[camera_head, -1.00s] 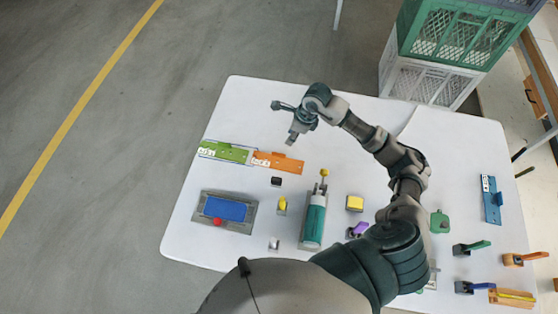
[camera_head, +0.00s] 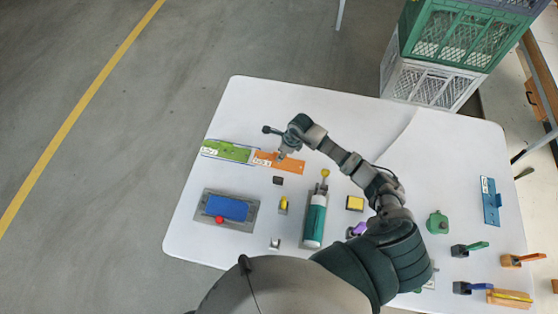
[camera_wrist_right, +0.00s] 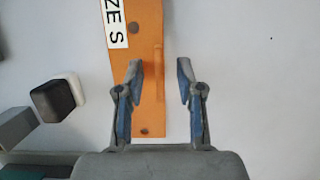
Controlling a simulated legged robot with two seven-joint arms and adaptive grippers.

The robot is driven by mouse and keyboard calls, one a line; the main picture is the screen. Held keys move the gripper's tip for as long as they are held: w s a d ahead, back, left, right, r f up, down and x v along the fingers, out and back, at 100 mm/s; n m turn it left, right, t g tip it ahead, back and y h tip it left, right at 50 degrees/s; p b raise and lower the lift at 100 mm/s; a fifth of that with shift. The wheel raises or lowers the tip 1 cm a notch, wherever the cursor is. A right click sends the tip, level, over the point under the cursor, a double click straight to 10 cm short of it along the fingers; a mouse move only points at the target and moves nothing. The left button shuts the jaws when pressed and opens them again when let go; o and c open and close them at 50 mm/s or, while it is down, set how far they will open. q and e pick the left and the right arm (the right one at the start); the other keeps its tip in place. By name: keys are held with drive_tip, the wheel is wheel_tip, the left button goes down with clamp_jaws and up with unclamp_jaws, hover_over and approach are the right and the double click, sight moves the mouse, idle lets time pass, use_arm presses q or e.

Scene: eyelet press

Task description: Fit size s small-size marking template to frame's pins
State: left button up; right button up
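The orange template (camera_head: 292,167), marked SIZE S, lies flat on the table right of a green plate (camera_head: 232,152). In the right wrist view the orange template (camera_wrist_right: 150,85) shows its white label, a raised rib and two dark round spots. My right gripper (camera_wrist_right: 160,70) is open over it, one finger on each side of the rib, with nothing between the fingers. In the head view my right gripper (camera_head: 284,154) hangs above the template's upper edge. The frame's pins cannot be made out. My left gripper is not in view.
A grey base with a blue pad (camera_head: 228,210) and red knob (camera_head: 219,219) stands at the left front. A teal cylinder (camera_head: 313,222), a yellow-topped block (camera_head: 355,203) and a black block (camera_head: 278,180) stand nearby. A blue plate (camera_head: 490,200) lies far right. The table's back is clear.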

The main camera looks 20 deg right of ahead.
clamp_jaws()
